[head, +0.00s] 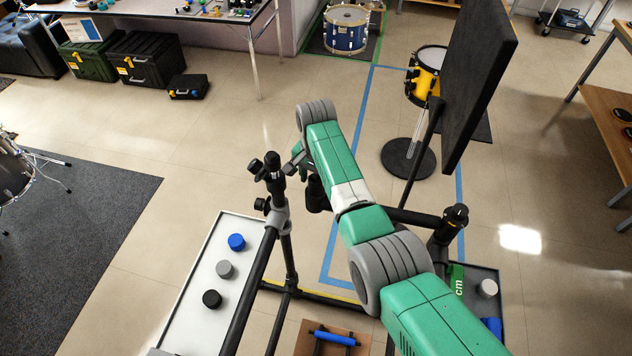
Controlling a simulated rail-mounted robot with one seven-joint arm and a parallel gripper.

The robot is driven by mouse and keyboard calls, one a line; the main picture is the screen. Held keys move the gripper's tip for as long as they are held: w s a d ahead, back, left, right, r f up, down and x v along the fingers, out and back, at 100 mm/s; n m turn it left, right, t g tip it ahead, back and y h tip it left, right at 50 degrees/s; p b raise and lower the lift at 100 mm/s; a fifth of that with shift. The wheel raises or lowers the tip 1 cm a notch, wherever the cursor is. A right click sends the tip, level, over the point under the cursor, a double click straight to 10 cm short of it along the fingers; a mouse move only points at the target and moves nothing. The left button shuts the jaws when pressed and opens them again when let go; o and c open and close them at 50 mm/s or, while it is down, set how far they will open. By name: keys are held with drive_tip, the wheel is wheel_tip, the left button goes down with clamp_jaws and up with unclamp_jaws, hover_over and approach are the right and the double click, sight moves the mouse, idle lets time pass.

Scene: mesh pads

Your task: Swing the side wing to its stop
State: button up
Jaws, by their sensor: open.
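A black tubular rack stands in front of me in the head view. Its left post (286,250) carries a cluster of black clamps and knobs (270,172) at the top. A black tube (245,300) slopes from that post toward the bottom of the picture. A black bar (408,217) runs from behind my arm to the clamp (449,224) on the right. I cannot tell for sure which tube is the side wing, or where its stop is. My gripper (302,168) is open beside the left clamps, mostly hidden by my green arm. I cannot tell whether it touches the rack.
A dark upright panel (478,80) stands at upper right by a yellow drum (425,72). A white tray (197,283) with blue, grey and black caps lies left of the rack. Another tray (484,275) lies right. Open floor extends behind and left of the rack.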

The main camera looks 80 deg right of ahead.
wheel_tip(320, 180, up, 6)
drive_tip(key=shift+f, duration=0.1)
